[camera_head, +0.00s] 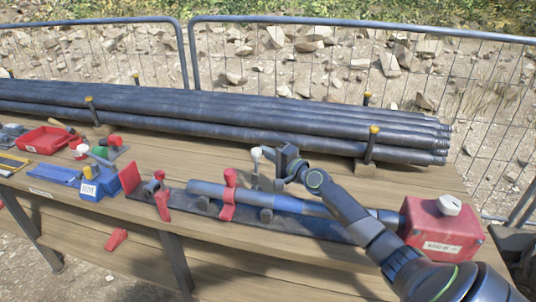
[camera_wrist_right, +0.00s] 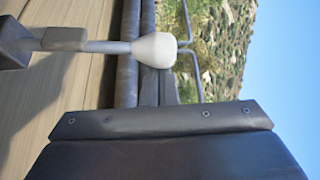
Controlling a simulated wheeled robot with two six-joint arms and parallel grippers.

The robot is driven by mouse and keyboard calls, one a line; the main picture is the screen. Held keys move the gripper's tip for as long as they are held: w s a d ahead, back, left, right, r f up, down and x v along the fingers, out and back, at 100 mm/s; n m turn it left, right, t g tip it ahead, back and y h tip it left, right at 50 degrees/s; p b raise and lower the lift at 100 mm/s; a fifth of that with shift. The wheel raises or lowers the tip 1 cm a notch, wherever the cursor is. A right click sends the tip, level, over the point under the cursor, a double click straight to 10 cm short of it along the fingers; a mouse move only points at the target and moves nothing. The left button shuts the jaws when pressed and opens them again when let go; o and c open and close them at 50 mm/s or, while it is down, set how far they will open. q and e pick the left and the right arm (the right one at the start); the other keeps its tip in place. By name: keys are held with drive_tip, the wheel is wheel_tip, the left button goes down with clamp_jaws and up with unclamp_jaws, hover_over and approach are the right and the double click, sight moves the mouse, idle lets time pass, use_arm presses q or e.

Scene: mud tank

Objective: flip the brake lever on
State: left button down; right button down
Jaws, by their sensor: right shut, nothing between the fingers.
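The brake lever (camera_head: 256,155) stands about upright on the bench, a grey stem with a white knob, at the middle of the head view. In the right wrist view its white knob (camera_wrist_right: 155,49) and stem cross the upper left, and the stem runs to a dark base at the left edge. My right gripper (camera_head: 285,161) is shut and empty, close to the right of the knob. In the right wrist view the dark gripper (camera_wrist_right: 160,122) lies just below the knob; I cannot tell if they touch. My left gripper is not in view.
A grey pipe (camera_head: 300,204) in red clamps (camera_head: 229,195) lies below my right arm. A red box (camera_head: 442,228) with a white knob stands at the right. Long dark pipes (camera_head: 220,120) lie behind. Blue and red items crowd the left. A mesh fence closes the back.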

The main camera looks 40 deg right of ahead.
drive_tip(key=shift+s+a+r+n+t+b, duration=0.15)
drive_tip(key=shift+s+a+n+b, duration=0.1)
drive_tip(key=shift+s+a+n, duration=0.25)
drive_tip(key=shift+s+a+r+n+t+b, duration=0.15)
drive_tip(key=shift+s+a+n+b, duration=0.15)
drive_tip(key=shift+a, duration=0.25)
drive_tip(key=shift+s+a+f+p, duration=0.2)
drive_tip(key=shift+s+a+p, duration=0.55)
drive_tip(key=shift+s+a, duration=0.15)
drive_tip(key=shift+s+a+f+p, duration=0.15)
drive_tip(key=shift+s+a+p, duration=0.6)
drive_tip(key=shift+a, duration=0.25)
drive_tip(key=s+d+f+b, duration=0.2)
drive_tip(key=s+d, duration=0.1)
drive_tip(key=s, duration=1.4)
